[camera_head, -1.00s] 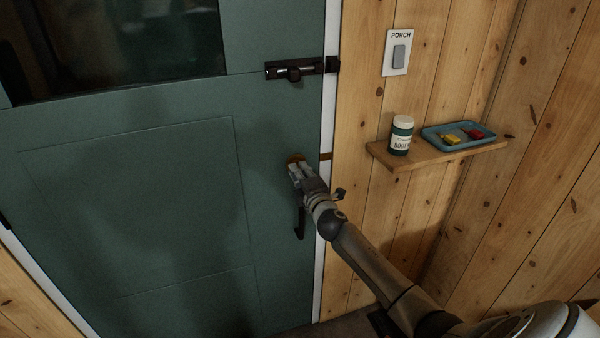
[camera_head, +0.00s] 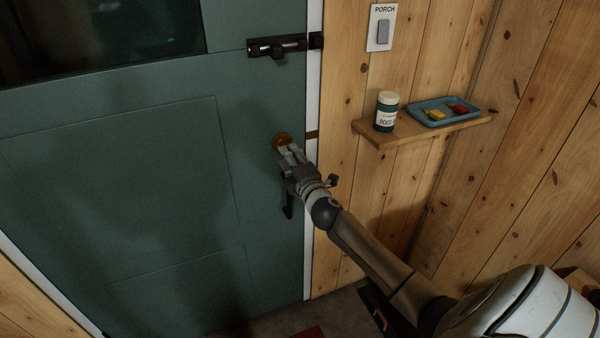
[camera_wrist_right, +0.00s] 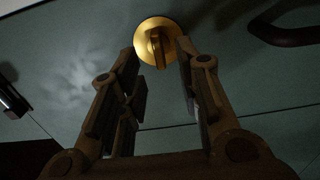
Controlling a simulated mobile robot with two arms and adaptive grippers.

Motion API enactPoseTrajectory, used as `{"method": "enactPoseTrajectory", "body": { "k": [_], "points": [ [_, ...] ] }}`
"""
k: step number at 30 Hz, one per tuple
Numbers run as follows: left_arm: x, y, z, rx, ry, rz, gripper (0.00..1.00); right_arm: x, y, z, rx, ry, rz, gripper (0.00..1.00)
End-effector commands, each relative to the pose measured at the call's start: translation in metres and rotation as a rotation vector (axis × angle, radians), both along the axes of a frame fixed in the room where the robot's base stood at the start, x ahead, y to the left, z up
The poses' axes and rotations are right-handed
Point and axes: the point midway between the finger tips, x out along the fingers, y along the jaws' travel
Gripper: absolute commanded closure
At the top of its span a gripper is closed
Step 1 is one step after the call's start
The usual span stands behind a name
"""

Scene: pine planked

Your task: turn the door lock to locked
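The door lock (camera_head: 279,140) is a round brass plate with a thumb-turn on the green door (camera_head: 120,160), near its right edge. In the right wrist view the brass lock (camera_wrist_right: 145,35) is at the top middle, its thumb-turn upright in that picture. My right gripper (camera_head: 287,150) is at the lock, partly covering it in the head view. In the wrist view its fingers (camera_wrist_right: 160,62) are spread on both sides of the thumb-turn, with visible gaps. Whether the tips reach around the thumb-turn in depth is unclear. My left gripper is not in view.
A black sliding bolt (camera_head: 278,47) is above the lock and a black door handle (camera_head: 288,207) is below it. To the right, a wooden shelf (camera_head: 400,134) holds a bottle (camera_head: 386,112) and a blue tray (camera_head: 474,107). A PORCH switch (camera_head: 382,28) is above.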

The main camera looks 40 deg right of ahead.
Motion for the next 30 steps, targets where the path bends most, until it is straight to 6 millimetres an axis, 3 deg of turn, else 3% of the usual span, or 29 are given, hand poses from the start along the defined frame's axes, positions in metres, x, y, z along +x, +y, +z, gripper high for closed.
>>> {"method": "enactPoseTrajectory", "body": {
  "k": [6, 13, 30],
  "points": [
    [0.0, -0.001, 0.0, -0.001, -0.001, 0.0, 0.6, -0.042, 0.01, -0.002, -0.001, 0.003, 0.0, 0.69],
    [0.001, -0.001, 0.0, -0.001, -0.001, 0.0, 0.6, -0.071, 0.017, -0.001, -0.001, 0.002, 0.001, 0.69],
    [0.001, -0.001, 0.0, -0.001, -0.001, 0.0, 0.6, -0.081, 0.019, -0.001, -0.002, 0.001, 0.0, 0.69]
  ]
}}
